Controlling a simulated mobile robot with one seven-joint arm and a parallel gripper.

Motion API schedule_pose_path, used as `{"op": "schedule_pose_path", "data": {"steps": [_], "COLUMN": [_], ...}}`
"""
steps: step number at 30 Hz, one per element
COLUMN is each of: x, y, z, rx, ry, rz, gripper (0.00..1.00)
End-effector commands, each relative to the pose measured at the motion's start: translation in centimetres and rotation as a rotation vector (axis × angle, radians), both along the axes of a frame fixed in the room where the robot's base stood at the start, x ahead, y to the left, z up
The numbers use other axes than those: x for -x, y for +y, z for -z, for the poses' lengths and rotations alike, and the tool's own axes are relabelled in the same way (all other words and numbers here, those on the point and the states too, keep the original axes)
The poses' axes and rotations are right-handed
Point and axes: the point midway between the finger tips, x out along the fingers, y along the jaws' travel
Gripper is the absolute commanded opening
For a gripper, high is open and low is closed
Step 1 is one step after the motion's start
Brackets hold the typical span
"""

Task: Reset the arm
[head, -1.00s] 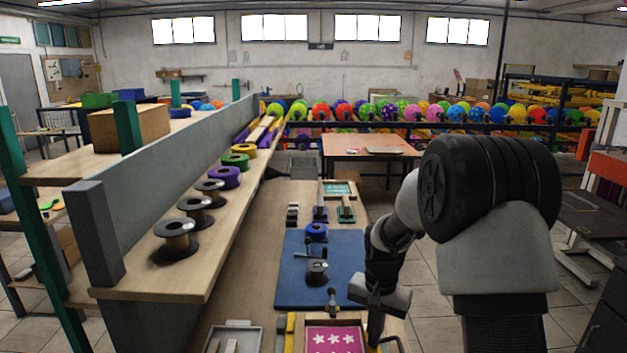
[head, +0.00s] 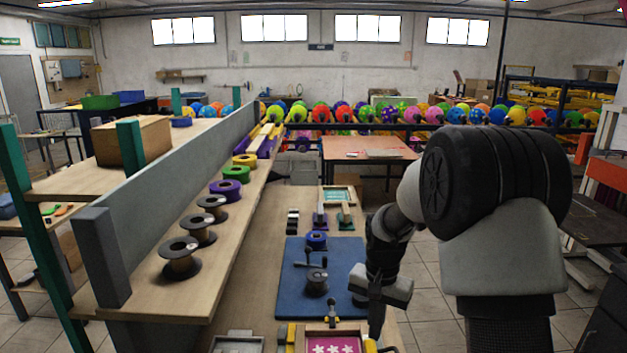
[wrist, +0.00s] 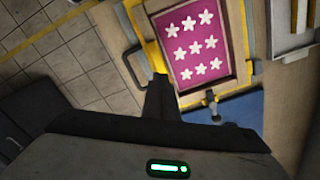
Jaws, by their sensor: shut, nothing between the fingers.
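My arm reaches forward and down at the right of the workbench (head: 235,290) in the head view. My gripper (head: 376,330) points down beside the right edge of the printing frame. In the wrist view my gripper (wrist: 158,95) shows its dark fingers together, shut and empty. The printing frame holds a magenta panel with white stars (wrist: 198,45), and it also shows at the bottom of the head view (head: 331,347). The fingertips appear near the frame's yellow edge in the wrist view; I cannot tell whether they touch it.
A blue mat (head: 290,290) with a dark spool (head: 316,282) lies behind the frame. Small stamps and a teal-panelled frame (head: 337,194) stand farther back. A shelf with several spools (head: 180,258) runs along the left. Tiled floor (head: 430,290) is open to the right.

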Motion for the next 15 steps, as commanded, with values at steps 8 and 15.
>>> {"op": "schedule_pose_path", "data": {"steps": [8,15], "x": [0.0,0.3], "y": [0.0,0.0], "z": [-1.3,-2.4], "rx": [0.000,0.001], "ry": [0.000,-0.013], "rz": [0.000,-0.010], "gripper": [0.00,0.00]}}
